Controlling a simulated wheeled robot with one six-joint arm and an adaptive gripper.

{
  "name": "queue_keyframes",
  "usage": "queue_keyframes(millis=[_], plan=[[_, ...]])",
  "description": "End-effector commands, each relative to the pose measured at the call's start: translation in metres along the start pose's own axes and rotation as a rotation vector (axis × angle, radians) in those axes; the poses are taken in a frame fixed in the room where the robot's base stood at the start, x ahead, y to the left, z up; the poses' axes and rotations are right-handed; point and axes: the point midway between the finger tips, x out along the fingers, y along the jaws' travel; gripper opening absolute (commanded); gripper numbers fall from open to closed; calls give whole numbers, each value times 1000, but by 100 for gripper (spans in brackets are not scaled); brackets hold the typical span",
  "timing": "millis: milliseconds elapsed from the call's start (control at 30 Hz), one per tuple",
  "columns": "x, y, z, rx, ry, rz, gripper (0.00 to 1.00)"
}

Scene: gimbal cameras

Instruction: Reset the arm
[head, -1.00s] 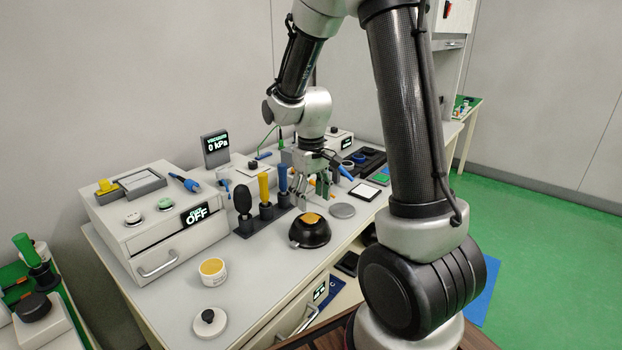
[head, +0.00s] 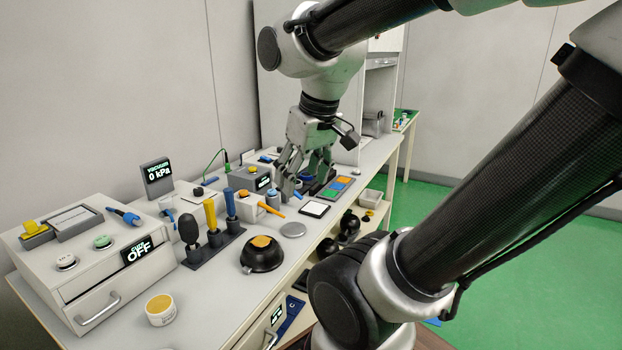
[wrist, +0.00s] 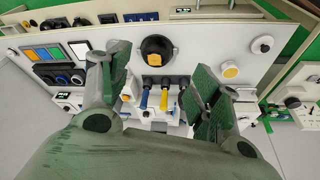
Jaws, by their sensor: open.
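My gripper (head: 304,190) hangs over the right part of the bench in the head view, fingers pointing down. Its fingers are spread wide and nothing is between them. In the wrist view the green-lit fingers of my gripper (wrist: 160,85) stand far apart, with the bench below them. My arm reaches across the head view from the right. The gripper appears clear of the bench top, though the gap to the small items beneath it is hard to judge.
The white bench (head: 215,300) carries a black bowl (head: 262,258) with an orange piece, a rack of upright tools (head: 213,245), a jar (head: 160,309), a grey disc (head: 293,230) and an OFF unit (head: 100,270). A vacuum display (head: 158,178) reads 0 kPa. Green floor is free on the right.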

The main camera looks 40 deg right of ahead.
Motion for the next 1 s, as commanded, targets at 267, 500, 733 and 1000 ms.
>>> queue_keyframes(millis=[267, 500, 733, 1000], plan=[[-11, 0, 29, 30, 59, 2, 63], [-11, 0, 28, 29, 58, 2, 63], [-11, 0, 28, 29, 58, 2, 63], [-11, 0, 28, 29, 58, 2, 63]])
